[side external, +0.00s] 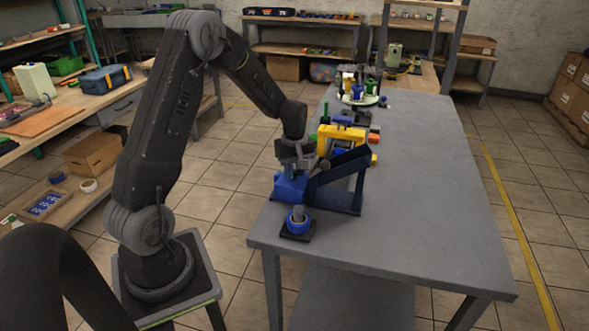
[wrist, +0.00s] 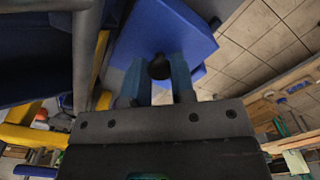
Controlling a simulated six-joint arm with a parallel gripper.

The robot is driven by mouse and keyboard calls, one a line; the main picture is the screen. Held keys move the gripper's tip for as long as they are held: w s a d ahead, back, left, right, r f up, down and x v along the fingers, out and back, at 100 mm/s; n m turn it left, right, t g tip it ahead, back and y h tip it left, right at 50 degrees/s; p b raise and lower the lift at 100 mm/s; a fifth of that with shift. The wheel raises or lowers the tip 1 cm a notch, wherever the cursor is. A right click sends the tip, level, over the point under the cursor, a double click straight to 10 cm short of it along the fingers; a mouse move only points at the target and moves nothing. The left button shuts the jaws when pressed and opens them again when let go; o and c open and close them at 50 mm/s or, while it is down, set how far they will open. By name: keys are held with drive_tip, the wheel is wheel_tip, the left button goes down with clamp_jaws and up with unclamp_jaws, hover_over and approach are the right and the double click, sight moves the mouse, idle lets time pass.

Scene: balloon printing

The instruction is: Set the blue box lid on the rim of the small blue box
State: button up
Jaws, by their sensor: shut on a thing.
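The blue box lid (wrist: 172,32) fills the upper middle of the wrist view, with a dark round knob on it. My gripper (wrist: 160,70) is shut on this knob; it also shows in the side view (side external: 297,164). A second blue edge, apparently the small blue box (wrist: 198,73), shows past the lid's lower right side. In the side view a blue block (side external: 290,188) sits directly under my gripper near the table's left edge. Lid and box are hard to tell apart there, and I cannot tell whether they touch.
A dark navy angled stand (side external: 345,200) is close to the right of my gripper. A blue ring on a black base (side external: 298,222) stands in front. A yellow frame (side external: 340,138) and coloured blocks stand behind. The right side of the grey table (side external: 430,200) is clear.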

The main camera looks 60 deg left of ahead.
drive_tip(key=shift+f, duration=0.15)
drive_tip(key=o, duration=1)
wheel_tip(320, 180, up, 14)
drive_tip(key=s+d+r+m+t, duration=0.1)
drive_tip(key=s+d+r+m, duration=0.25)
drive_tip(key=d, duration=0.25)
drive_tip(key=s+d+r+m+t, duration=0.1)
drive_tip(key=s+d+r+m, duration=0.25)
drive_tip(key=d, duration=0.35)
drive_tip(key=s+d+m+t, duration=0.1)
drive_tip(key=s+d+m, duration=0.2)
drive_tip(key=s, duration=0.1)
drive_tip(key=s+d+m+t, duration=0.1)
drive_tip(key=s+d+m, duration=0.2)
drive_tip(key=s+d+m+t, duration=0.1)
drive_tip(key=s+d+m, duration=0.2)
drive_tip(key=s, duration=0.1)
drive_tip(key=shift+s+d+r+m+t, duration=0.1)
drive_tip(key=shift+s+d+m+t, duration=0.1)
drive_tip(key=shift+s+m+t, duration=0.15)
